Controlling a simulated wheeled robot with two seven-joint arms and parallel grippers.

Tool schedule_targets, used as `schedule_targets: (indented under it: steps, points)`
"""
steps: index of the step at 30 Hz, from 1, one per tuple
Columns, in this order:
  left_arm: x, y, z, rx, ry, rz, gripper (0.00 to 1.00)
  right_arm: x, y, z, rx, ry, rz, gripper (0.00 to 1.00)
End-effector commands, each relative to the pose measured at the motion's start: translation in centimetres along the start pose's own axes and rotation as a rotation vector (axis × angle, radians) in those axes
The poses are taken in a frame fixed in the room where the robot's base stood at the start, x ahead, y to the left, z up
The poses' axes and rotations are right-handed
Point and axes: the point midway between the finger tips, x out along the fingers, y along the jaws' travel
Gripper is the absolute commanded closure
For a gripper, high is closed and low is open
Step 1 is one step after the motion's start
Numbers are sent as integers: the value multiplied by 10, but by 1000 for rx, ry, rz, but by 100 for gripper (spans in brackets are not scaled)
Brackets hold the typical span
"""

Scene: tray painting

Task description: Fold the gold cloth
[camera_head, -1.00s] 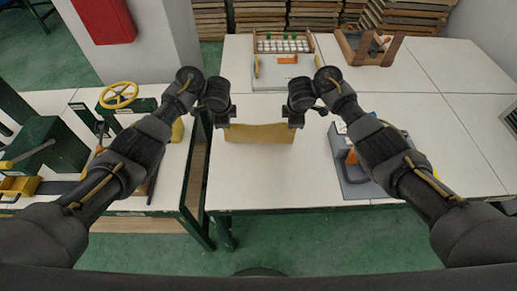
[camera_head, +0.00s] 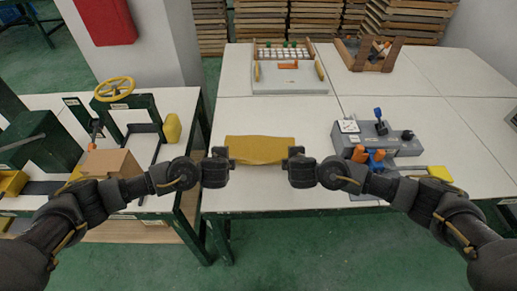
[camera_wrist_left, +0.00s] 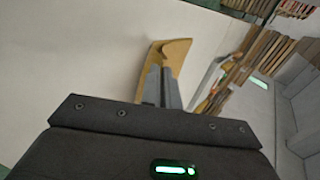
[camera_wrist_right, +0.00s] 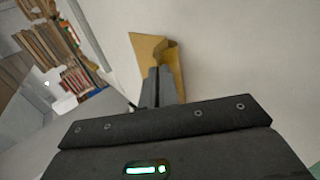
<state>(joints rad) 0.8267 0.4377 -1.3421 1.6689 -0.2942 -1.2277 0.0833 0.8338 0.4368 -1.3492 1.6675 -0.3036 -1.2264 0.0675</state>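The gold cloth (camera_head: 260,149) is stretched between my two grippers over the near part of the white table. Its middle looks slightly bowed; I cannot tell whether it touches the table. My left gripper (camera_head: 229,154) is shut on its left edge, and the cloth also shows beyond the fingers in the left wrist view (camera_wrist_left: 178,52). My right gripper (camera_head: 289,154) is shut on its right edge, and the cloth shows in the right wrist view (camera_wrist_right: 148,48), with a bent upper part. The fingers look closed together in both wrist views.
A grey box with a joystick and orange parts (camera_head: 372,152) stands right of the cloth. A tray with yellow handles (camera_head: 290,84) is at the back. A gap separates this table from the left one, which holds a brown box (camera_head: 108,164).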

Motion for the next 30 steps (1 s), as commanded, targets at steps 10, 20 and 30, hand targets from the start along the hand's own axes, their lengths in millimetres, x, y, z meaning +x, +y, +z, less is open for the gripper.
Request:
schedule_targets:
  steps: [10,20,30]
  points:
    - [5,18,-3,0,2,-96,100,5,-18,-4,-5,1,96,100]
    - [6,24,2,-5,0,-125,100,6,-24,0,-2,-2,124,100]
    - [5,24,2,-6,0,-125,85,6,-24,1,-1,-2,125,86]
